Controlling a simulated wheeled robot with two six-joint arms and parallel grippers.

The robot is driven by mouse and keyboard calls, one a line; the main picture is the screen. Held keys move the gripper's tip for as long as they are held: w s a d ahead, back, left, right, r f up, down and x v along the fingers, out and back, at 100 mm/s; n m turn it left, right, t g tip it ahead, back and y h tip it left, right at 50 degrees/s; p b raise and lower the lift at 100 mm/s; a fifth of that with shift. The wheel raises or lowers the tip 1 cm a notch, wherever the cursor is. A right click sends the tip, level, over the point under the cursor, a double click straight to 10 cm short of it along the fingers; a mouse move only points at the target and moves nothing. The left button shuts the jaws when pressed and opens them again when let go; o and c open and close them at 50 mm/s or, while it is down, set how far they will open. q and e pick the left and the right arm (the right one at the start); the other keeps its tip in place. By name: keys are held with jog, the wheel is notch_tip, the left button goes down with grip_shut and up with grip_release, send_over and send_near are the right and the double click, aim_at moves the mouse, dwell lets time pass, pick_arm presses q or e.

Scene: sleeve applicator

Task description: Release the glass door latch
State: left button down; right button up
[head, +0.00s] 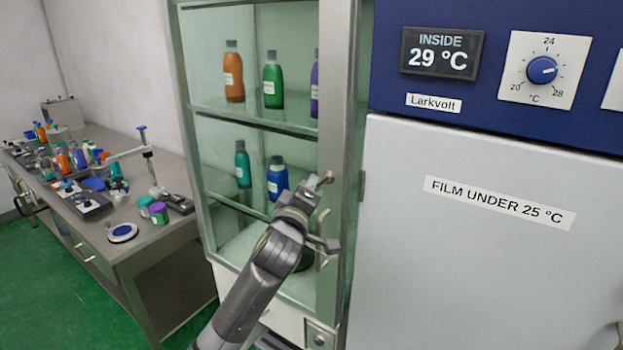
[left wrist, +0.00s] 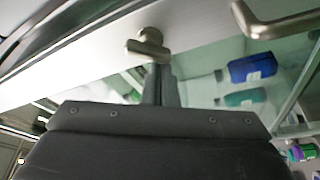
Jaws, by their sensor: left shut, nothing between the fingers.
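The glass door (head: 262,150) of the cabinet has a metal frame and looks closed. A small T-shaped metal latch (head: 326,178) is on its right upright, above the pull handle (head: 323,215), which my gripper partly hides. My left gripper (head: 312,187) is shut and empty, its tips close to the latch. In the left wrist view the latch (left wrist: 148,46) is just beyond the shut fingers (left wrist: 160,72); I cannot tell whether they touch. The handle also shows at the upper right of that view (left wrist: 280,28). My right gripper is not in view.
Bottles, including an orange one (head: 233,77) and a blue one (head: 277,180), stand on shelves behind the glass. A white cabinet (head: 480,260) with a blue control panel (head: 390,75) is at the right. A cluttered bench (head: 150,235) is at the left; green floor lies before it.

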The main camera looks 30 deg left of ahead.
pick_arm(q)
jog(key=shift+d+f+n+g+y+p, duration=0.15)
jog(key=shift+n+g+p, duration=0.15)
jog(key=shift+n, duration=0.55)
jog(key=shift+f+n+g+y+p, duration=0.15)
jog(key=shift+n+g+p, duration=0.15)
jog(key=shift+n, duration=0.5)
jog(key=shift+d+f+n+g+p, duration=0.1)
jog(key=shift+f+n+g+p, duration=0.15)
jog(key=shift+n, duration=0.6)
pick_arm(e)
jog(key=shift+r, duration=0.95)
pick_arm(q)
jog(key=shift+r, duration=0.15)
dwell(0.5)
